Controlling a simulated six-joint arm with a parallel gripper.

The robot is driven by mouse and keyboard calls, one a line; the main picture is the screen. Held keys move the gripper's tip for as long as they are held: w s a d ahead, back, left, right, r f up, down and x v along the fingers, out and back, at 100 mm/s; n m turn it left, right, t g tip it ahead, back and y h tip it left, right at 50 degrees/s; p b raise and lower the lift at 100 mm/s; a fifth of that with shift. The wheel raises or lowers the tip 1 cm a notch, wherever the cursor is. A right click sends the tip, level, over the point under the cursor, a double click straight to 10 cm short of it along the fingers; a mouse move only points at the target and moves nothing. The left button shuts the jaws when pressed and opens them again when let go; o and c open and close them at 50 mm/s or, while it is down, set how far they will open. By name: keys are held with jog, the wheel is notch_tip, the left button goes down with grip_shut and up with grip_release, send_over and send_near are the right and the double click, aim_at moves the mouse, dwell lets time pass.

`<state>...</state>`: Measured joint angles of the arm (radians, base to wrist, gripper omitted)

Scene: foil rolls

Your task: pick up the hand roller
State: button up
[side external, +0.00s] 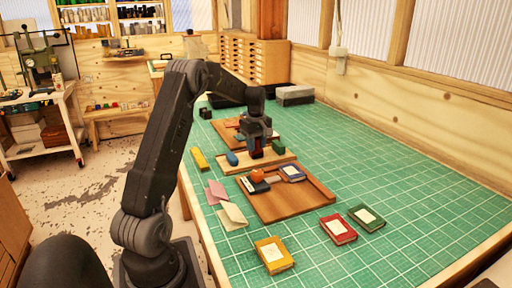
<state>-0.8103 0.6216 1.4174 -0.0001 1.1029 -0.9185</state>
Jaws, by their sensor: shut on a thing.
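My gripper (257,153) points down over a wooden board (283,159) in the middle of the bench. It is shut on a small dark thing with a reddish part, mostly hidden by the fingers; I cannot tell whether it is the hand roller. On the nearer wooden tray (285,208) lie an orange rounded piece (257,175), a dark block with a pale edge (257,187) and a blue book-like block with a white label (292,173). No hand roller can be made out for certain elsewhere.
Yellow (273,254), red (338,229) and green (366,217) labelled blocks lie in front. The green mat (400,180) is clear at right.

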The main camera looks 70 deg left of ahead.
jog(key=shift+r, duration=0.55)
jog(key=r, duration=0.3)
jog(key=shift+s+a+r, duration=0.2)
jog(key=shift+s+r, duration=0.15)
jog(key=shift+s, duration=0.05)
jog(key=s+a+r, duration=0.3)
jog(key=s+r, duration=0.3)
jog(key=s, duration=0.4)
jog(key=shift+s+a+r, duration=0.15)
